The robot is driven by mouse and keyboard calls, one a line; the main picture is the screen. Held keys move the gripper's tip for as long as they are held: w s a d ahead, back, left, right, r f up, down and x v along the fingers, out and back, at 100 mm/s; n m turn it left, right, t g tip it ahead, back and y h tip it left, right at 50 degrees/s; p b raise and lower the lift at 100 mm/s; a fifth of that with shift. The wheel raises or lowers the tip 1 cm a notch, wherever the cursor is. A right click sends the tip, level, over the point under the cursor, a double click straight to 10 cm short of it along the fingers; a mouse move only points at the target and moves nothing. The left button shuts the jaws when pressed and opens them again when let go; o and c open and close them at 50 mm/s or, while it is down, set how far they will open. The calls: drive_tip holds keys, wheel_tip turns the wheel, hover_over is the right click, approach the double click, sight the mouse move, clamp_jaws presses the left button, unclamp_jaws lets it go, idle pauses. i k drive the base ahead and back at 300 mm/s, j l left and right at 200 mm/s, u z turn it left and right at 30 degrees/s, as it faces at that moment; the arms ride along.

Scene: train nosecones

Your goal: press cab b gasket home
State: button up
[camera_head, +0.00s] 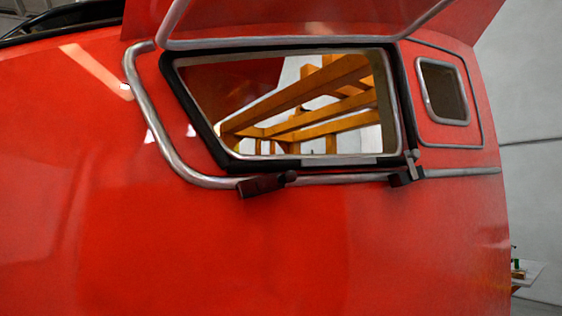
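A red train nosecone (120,200) fills most of the head view. Its cab side window (300,105) is framed by a black gasket (193,112). The gasket shows as a thick dark band down the slanted left side, along the bottom and down the right side. A silvery inner edge runs inside it, and a paler grey strip (340,162) lies along the bottom right. I cannot tell how fully the gasket is seated, or which cab this is. My gripper is not in view.
A grey metal rail (150,115) curves left of and below the window. Two dark fittings, one at lower middle (262,185) and one at lower right (405,171), sit near it. A raised red panel (300,18) overhangs above. A small window (443,91) is at right.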

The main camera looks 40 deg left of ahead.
sight(318, 163)
drive_tip(key=u, duration=1.5)
